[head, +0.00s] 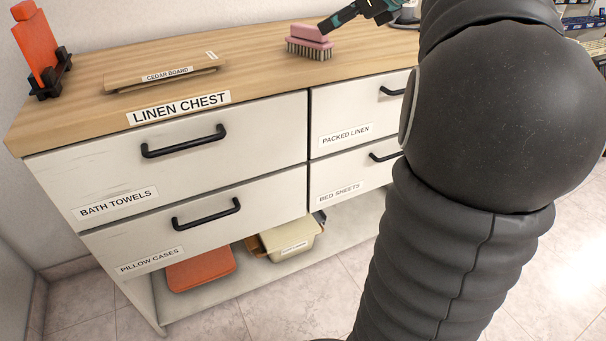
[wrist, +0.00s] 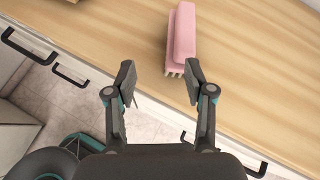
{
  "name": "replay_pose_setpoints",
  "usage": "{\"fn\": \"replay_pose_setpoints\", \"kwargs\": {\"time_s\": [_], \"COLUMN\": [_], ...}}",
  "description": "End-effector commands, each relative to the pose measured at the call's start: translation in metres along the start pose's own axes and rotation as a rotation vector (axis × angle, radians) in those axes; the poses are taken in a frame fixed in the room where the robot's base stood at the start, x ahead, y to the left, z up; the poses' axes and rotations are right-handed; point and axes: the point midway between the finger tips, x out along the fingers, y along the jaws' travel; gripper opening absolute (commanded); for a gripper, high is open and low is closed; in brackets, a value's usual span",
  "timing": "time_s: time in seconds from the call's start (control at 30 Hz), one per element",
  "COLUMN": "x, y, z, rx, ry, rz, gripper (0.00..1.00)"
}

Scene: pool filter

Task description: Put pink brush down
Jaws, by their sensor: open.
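The pink brush (head: 311,34) stands bristles down on the wooden top of the linen chest (head: 258,57), near its back middle. It also shows in the wrist view (wrist: 182,38), just beyond the fingertips. My gripper (wrist: 160,80) is open, with nothing between its fingers. Its right finger in the wrist view is close to the near end of the brush; I cannot tell whether they touch. In the head view my gripper (head: 338,18) is at the right of the brush, and part of it is out of frame.
A cedar board (head: 163,76) lies on the left of the top, with an orange item in a black stand (head: 42,60) at the far left. The top between board and brush is clear. Black drawer handles (head: 184,142) stick out in front.

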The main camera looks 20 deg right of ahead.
Motion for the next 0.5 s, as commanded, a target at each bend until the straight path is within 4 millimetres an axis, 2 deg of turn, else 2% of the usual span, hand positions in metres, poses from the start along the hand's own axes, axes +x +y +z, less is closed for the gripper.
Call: {"fn": "replay_pose_setpoints", "kwargs": {"time_s": [0.03,0.1,0.27,0.4,0.5], "x": [0.007,0.016,0.026,0.023,0.018], "y": [0.029,0.069,0.159,0.228,0.269], "z": [-0.001,-0.01,-0.048,-0.093,-0.131], "rx": [-0.11,-0.301,-0.804,-1.268,-1.609], "ry": [0.036,0.097,0.228,0.305,0.339], "rz": [0.02,0.053,0.159,0.283,0.386], "gripper": [0.53,0.53,0.53,0.53,0.53]}}
